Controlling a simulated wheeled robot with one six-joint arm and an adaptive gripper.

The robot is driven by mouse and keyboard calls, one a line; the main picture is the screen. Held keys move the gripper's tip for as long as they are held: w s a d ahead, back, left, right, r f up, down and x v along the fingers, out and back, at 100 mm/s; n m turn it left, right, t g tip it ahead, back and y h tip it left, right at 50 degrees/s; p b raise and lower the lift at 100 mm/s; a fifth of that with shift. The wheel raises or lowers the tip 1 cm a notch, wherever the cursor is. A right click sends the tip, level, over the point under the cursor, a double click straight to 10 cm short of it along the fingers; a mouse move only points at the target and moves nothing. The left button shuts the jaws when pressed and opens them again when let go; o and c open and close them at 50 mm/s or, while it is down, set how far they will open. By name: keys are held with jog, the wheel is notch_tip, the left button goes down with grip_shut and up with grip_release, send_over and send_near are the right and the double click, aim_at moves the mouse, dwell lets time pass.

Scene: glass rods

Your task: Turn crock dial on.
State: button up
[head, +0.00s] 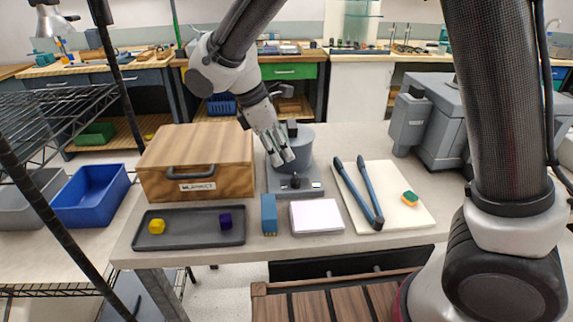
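The crock (302,150) is a grey round pot standing on a flat grey base (276,186) near the middle of the table. A small dark dial (295,181) is on the front of the base, beside a small pale patch. My gripper (282,159) points down in front of the crock's left side, with its fingertips a little above the dial and apart from it in the picture. It hides part of the crock. The fingers appear close together, and whether they are shut is unclear. I see nothing held between them.
A wooden box (216,154) stands close left of the crock. In front are a dark tray (190,238) with yellow and purple pieces, a blue block (269,215) and a white pad (317,216). Blue-handled tongs (358,193) lie on a white board (408,217) to the right.

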aim_at(295, 176)
jog(key=shift+n, duration=0.3)
jog(key=x, duration=0.8)
jog(key=shift+s+d+r, duration=0.1)
jog(key=shift+d, duration=0.05)
